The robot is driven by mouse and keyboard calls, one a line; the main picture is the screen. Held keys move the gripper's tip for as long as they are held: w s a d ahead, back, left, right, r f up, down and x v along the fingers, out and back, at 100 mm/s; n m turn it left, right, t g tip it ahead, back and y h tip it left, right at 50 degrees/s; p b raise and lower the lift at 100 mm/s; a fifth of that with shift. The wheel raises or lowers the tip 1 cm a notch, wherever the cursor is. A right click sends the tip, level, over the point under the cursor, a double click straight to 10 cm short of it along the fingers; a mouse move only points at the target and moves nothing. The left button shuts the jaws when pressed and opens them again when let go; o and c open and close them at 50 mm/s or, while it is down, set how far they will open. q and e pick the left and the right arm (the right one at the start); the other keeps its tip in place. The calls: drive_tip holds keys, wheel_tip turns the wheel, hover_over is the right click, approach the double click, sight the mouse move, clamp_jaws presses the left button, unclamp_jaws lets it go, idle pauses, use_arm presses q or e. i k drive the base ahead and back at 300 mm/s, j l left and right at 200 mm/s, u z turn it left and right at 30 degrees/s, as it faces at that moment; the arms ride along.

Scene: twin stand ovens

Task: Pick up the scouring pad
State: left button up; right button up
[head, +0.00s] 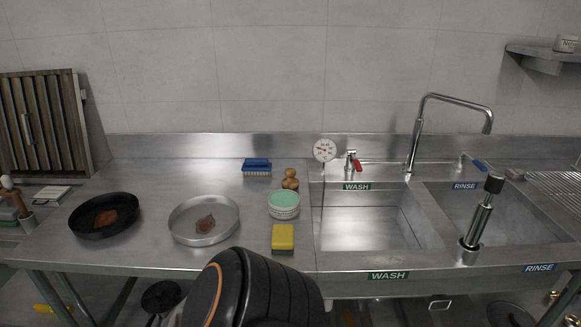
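A yellow rectangular pad with a darker green lower layer (283,236) lies flat on the steel counter (150,258), near the front edge and just left of the wash sink. It looks like a sponge-type scouring pad, and nothing covers it. A dark, rounded link of my own arm rises at the bottom centre, just in front of the counter and below left of the pad. Neither gripper's fingers show in the head view.
A stack of green-and-white round dishes (284,204) stands right behind the pad, with a wooden-knobbed brush (290,179) behind it. A steel pan (230,228) and black pan (90,231) with brown residue sit left. The wash sink (360,230) opens to the right.

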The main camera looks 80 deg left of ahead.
sight(282, 235)
drive_tip(key=u, duration=3.55)
